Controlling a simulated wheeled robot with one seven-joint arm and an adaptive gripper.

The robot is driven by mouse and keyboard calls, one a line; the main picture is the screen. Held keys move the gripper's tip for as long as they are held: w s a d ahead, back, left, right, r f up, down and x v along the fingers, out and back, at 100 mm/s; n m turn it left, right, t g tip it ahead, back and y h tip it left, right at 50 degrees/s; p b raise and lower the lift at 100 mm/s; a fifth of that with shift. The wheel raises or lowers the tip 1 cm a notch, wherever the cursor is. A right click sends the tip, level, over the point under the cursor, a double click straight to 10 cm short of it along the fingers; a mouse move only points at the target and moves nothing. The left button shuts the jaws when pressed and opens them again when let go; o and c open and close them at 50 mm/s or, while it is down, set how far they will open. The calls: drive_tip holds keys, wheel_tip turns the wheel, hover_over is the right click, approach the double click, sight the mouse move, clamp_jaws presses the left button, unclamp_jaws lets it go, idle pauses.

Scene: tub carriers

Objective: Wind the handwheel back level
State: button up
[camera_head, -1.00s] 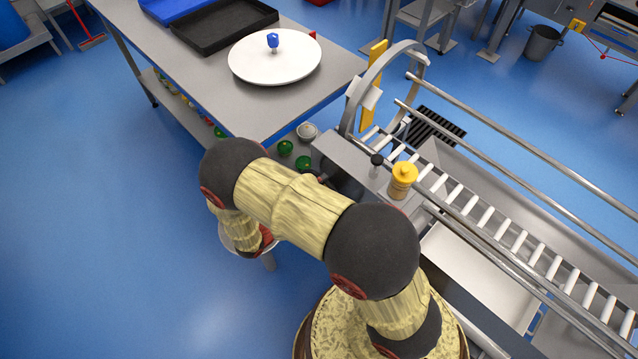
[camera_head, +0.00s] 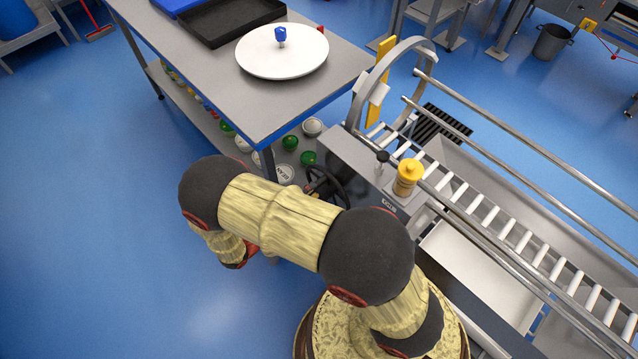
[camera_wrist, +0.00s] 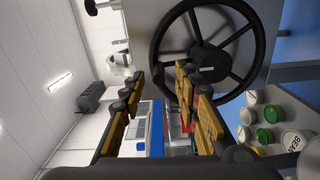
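The black handwheel (camera_head: 324,182) sticks out of the left end of the grey roller-conveyor frame, partly behind my arm in the head view. In the wrist view the handwheel (camera_wrist: 207,56) is large, with a round rim, several spokes and a hub, in front of a grey panel. My gripper (camera_wrist: 160,75) is open, its two yellow-and-black fingers well apart. The right finger overlaps the wheel's lower left in the picture; the left finger is beside it. I cannot tell whether either touches the rim. In the head view the fingers are hidden or too small to make out.
A steel table (camera_head: 215,88) with a white disc (camera_head: 283,52) and black tray stands left of the conveyor. Cans (camera_head: 290,142) sit on its lower shelf near the wheel. Floor to the left is clear.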

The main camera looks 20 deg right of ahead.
drive_tip(key=v, duration=0.5)
drive_tip(key=shift+a, duration=0.1)
idle(0.5)
